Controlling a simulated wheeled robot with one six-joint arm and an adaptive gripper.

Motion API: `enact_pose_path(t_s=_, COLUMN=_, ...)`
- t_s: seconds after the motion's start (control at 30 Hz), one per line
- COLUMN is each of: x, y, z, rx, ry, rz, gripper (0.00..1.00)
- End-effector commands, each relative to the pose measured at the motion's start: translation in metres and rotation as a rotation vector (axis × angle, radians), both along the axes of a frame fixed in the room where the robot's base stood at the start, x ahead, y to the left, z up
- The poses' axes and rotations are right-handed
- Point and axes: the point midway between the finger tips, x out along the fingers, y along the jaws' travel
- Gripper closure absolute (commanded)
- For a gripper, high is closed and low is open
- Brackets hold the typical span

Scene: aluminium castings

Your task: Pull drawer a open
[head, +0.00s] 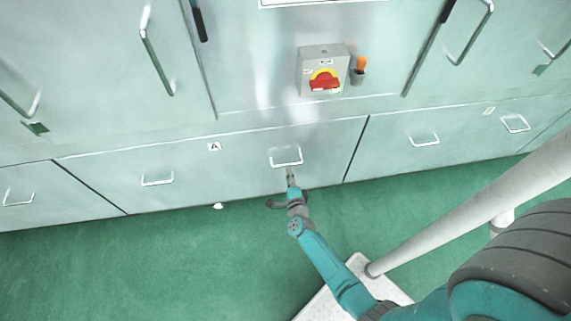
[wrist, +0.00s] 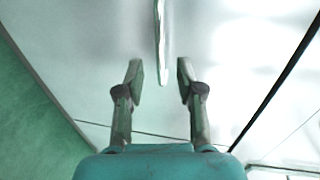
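Drawer a (head: 230,169) is the wide metal front low in the cabinet, marked with a small "A" label (head: 214,147). It looks closed, in line with the fronts beside it. It carries two bar handles, a left one (head: 157,180) and a right one (head: 286,161). My gripper (head: 291,172) is at the right handle, just below it in the head view. In the wrist view my gripper (wrist: 159,72) is open, with one finger on each side of the line of the handle (wrist: 162,40). The handle's near end shows between the fingertips; I cannot tell whether they touch it.
Above the drawer is a grey switch box with a red and yellow rotary switch (head: 324,82) and an orange-handled tool in a holder (head: 360,66). Other handled fronts (head: 424,139) lie on both sides. A small white object (head: 218,206) is at the drawer's foot. The green floor (head: 150,265) is clear at left.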

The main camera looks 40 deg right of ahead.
Motion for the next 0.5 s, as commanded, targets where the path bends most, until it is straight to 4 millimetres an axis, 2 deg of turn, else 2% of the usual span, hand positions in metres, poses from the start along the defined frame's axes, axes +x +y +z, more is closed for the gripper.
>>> enact_pose_path(t_s=0.2, x=0.030, y=-0.021, z=-0.007, rx=-0.002, ry=0.000, rz=-0.001, gripper=0.63)
enact_pose_path(t_s=0.5, x=0.053, y=-0.036, z=-0.013, rx=-0.002, ry=0.001, rz=0.000, gripper=0.63)
